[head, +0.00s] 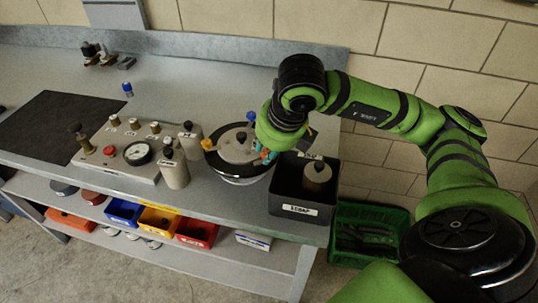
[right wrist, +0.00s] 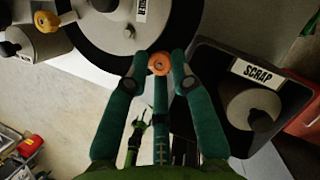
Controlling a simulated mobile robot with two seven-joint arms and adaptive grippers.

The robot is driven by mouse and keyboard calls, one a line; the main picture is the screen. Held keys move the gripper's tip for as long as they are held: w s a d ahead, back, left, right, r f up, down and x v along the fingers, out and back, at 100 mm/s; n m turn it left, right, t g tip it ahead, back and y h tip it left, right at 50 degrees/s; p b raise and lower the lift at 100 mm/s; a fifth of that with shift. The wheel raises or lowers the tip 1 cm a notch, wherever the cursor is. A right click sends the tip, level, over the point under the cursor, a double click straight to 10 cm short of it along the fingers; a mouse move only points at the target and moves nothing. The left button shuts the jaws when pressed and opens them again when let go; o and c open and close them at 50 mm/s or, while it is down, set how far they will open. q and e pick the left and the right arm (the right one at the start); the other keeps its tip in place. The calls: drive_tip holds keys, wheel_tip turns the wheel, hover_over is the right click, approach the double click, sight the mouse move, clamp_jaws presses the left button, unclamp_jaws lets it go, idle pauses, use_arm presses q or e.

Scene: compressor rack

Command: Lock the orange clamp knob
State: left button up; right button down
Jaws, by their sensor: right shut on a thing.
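The orange clamp knob (right wrist: 159,63) sits at the rim of the round black-edged fixture (right wrist: 90,45). My right gripper (right wrist: 160,66) is shut on it, with one teal finger on each side. In the head view the fixture (head: 238,147) is a grey disc in a dark ring on the bench. My right gripper (head: 266,155) reaches its right side from above, and the orange knob is mostly hidden there by the fingers. A yellow knob (head: 207,144) and a blue knob (head: 251,115) also stand around the rim. My left gripper is not in view.
The black scrap bin (head: 302,209) holds a grey cylinder close to the right of my gripper; it also shows in the wrist view (right wrist: 212,80). Left of the fixture stand grey cylinders (head: 174,170) and a gauge panel (head: 113,158). A green crate (head: 345,258) is below right.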

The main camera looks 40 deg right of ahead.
drive_tip(key=shift+a+m+h+b, duration=0.1)
drive_tip(key=shift+m+h+b, duration=0.25)
drive_tip(key=shift+m, duration=1.15)
drive_tip(key=shift+a+r+m+h+p, duration=0.15)
drive_tip(key=shift+m+h+p, duration=0.15)
drive_tip(key=shift+m+h, duration=0.45)
drive_tip(key=m+p, duration=0.2)
drive_tip(key=m+g+h+p, duration=0.1)
drive_tip(key=m+p, duration=0.1)
drive_tip(key=shift+w+r+m+g, duration=0.15)
drive_tip(key=shift+w+m+g, duration=0.05)
drive_tip(key=shift+m+g, duration=0.15)
drive_tip(key=m+p, duration=0.2)
drive_tip(key=p, duration=0.1)
drive_tip(key=shift+a+m+g+h, duration=0.1)
drive_tip(key=shift+m+g+h, duration=0.2)
drive_tip(key=shift+m+g, duration=0.1)
drive_tip(key=shift+w+f+m+g+p, duration=0.1)
drive_tip(key=shift+f+m+g+p, duration=0.15)
drive_tip(key=shift+m+p, duration=0.45)
drive_tip(key=shift+f, duration=0.1)
